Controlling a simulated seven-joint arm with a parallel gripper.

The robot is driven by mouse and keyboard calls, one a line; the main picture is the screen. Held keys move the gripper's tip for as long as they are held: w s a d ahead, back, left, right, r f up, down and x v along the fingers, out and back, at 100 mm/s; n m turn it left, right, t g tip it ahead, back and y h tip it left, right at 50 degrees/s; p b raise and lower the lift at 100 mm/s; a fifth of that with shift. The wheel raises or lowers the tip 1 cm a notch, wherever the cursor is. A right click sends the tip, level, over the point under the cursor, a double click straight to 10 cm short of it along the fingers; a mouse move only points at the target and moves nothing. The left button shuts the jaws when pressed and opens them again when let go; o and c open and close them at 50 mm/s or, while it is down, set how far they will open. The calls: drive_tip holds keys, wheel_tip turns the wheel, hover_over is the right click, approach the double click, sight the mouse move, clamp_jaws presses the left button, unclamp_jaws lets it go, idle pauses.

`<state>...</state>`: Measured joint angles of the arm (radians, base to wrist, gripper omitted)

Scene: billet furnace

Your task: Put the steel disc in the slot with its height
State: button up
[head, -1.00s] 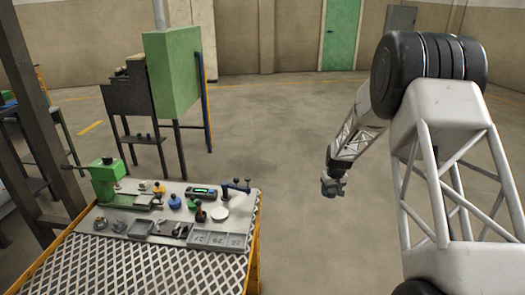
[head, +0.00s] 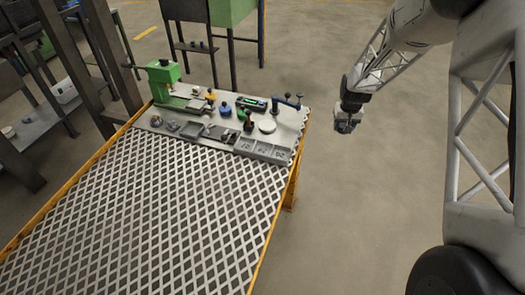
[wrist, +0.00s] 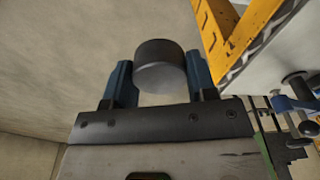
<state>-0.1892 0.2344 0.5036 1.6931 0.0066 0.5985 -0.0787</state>
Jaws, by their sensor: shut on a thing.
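My gripper (head: 347,122) hangs to the right of the bench, past its edge, over open floor. In the wrist view, its two blue fingers (wrist: 160,85) are shut on a short, thick steel disc (wrist: 160,66), dark on its side and paler on its end face. The disc is hard to make out in the head view. A grey tray of three slots (head: 263,149) sits on the bench's right side. Its slots carry number marks too small to read surely.
The bench (head: 140,210) has a mesh top and yellow frame. A green device (head: 162,80), a display box (head: 253,103), a small blue-handled stand (head: 288,101), a pale round plate (head: 267,126) and several knobs crowd its far end. The mesh is clear.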

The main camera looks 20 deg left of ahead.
drive_tip(key=shift+m, duration=0.4)
drive_tip(key=s+a, duration=0.6)
drive_tip(key=s, duration=0.3)
drive_tip(key=s+a, duration=0.6)
drive_tip(key=s, duration=0.4)
drive_tip(key=s+a, duration=0.6)
drive_tip(key=s, duration=0.4)
drive_tip(key=shift+a+r, duration=0.2)
drive_tip(key=shift+a, duration=0.1)
drive_tip(key=w+a, duration=0.3)
drive_tip(key=w, duration=0.1)
drive_tip(key=w+a+f, duration=0.1)
drive_tip(key=w+a, duration=0.1)
drive_tip(key=w, duration=0.3)
drive_tip(key=w+a, duration=0.3)
drive_tip(key=w, duration=0.1)
drive_tip(key=shift+w+a+f, duration=0.2)
drive_tip(key=shift+a+f, duration=0.05)
drive_tip(key=shift+a, duration=0.1)
